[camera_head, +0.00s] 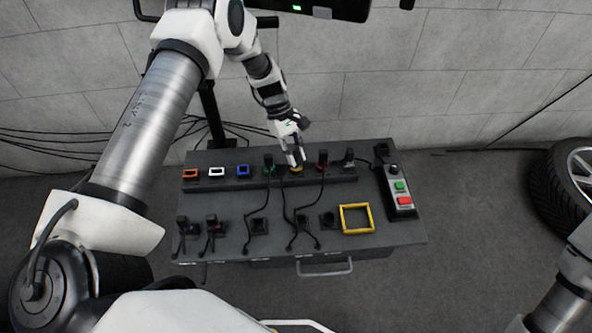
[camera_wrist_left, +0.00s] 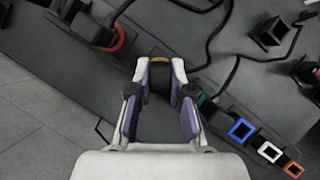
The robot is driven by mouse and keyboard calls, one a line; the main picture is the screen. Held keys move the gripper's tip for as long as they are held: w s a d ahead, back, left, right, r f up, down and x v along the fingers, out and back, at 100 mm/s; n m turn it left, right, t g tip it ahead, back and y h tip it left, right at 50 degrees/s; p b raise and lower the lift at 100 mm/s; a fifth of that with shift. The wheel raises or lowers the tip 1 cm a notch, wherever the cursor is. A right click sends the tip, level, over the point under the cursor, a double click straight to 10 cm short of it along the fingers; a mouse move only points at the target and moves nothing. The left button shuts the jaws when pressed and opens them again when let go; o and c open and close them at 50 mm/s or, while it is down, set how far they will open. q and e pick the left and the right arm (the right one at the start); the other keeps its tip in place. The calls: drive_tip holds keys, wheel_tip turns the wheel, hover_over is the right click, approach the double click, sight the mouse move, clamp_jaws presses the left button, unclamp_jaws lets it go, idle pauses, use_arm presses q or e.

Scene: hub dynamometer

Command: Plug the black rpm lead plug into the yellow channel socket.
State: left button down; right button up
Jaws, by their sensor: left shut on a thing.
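My left gripper (camera_head: 293,163) is over the yellow channel socket (camera_head: 297,171) in the raised row of sockets. In the left wrist view the gripper (camera_wrist_left: 160,82) is shut on a black plug (camera_wrist_left: 159,80), seen between its pads. A yellow edge of the socket (camera_wrist_left: 161,60) shows just beyond the fingertips. The fingers hide most of the socket, so I cannot tell whether the plug is seated. The plug's lettering is not readable. My right gripper is outside the view; only part of that arm shows at the lower right.
Green (camera_head: 268,171) and red (camera_head: 321,168) sockets flank the yellow one, with black plugs and leads. Blue (camera_head: 243,171), white (camera_head: 217,172) and orange (camera_head: 190,174) sockets look empty. A yellow square frame (camera_head: 371,218) and a button box (camera_head: 400,200) are to the right. Cables cross the bench.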

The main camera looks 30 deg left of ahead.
use_arm(q)
drive_tip(key=c, duration=1)
unclamp_jaws()
drive_tip(key=shift+a+r, duration=0.1)
drive_tip(key=shift+r, duration=0.1)
drive_tip(key=w+a, duration=0.1)
drive_tip(key=a, duration=0.2)
drive_tip(key=w+a, duration=0.2)
drive_tip(key=a, duration=0.2)
drive_tip(key=w+a, duration=0.1)
drive_tip(key=a, duration=0.3)
drive_tip(key=shift+w+a+r, duration=0.2)
drive_tip(key=shift+w+r, duration=0.1)
drive_tip(key=shift+w, duration=0.1)
